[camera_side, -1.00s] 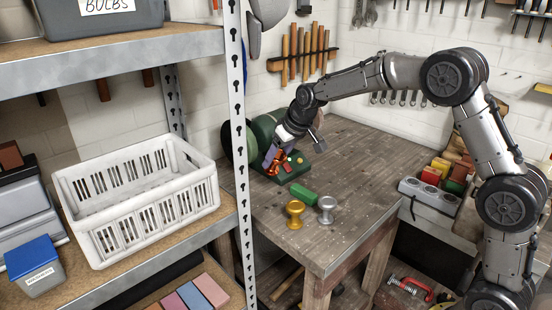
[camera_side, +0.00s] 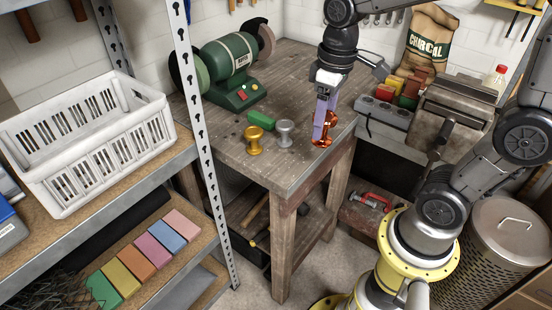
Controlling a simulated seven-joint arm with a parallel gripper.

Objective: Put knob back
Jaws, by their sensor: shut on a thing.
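I cannot tell whether the knob touches the bench top. A gold knob (camera_side: 254,140) and a silver knob (camera_side: 285,133) stand upright side by side on the bench, left of my gripper.
A green block (camera_side: 262,120) lies behind the gold knob. A green bench grinder (camera_side: 228,65) stands at the back of the wooden bench (camera_side: 290,85). A vise (camera_side: 450,112) is to the right. A metal shelf with a white crate (camera_side: 85,140) is at left.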

